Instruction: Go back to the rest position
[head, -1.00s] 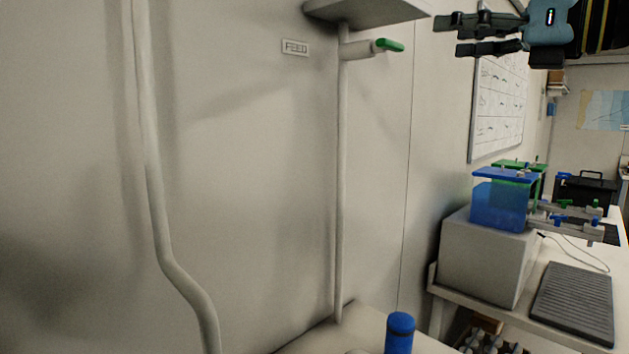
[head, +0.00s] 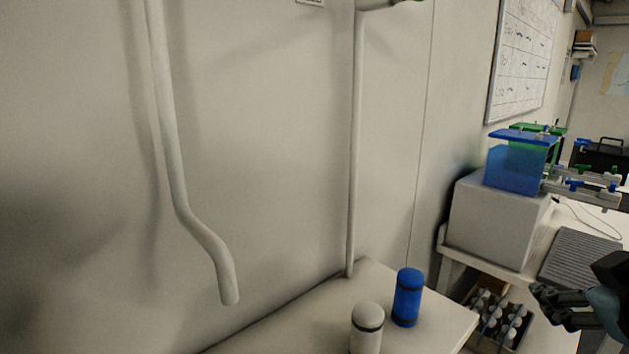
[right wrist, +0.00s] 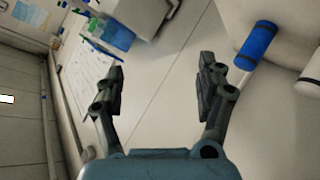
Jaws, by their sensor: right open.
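My right gripper (head: 552,305) is at the right edge of the head view, low, in front of the far bench. It is open and empty, and its two spread fingers also show in the right wrist view (right wrist: 162,88). A blue capped cylinder (head: 407,297) and a white capped cylinder (head: 366,328) stand on a pale table (head: 310,318) to the left of the gripper, apart from it. In the right wrist view the blue cylinder (right wrist: 256,46) lies beyond the right finger. My left gripper is in neither view.
A far bench (head: 452,251) holds a grey box (head: 490,222) with a blue tank (head: 514,168) and a dark ribbed mat (head: 580,258). A crate of bottles (head: 500,318) stands below. A bent pipe (head: 172,150) and a thin upright pipe (head: 355,150) run along the left wall.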

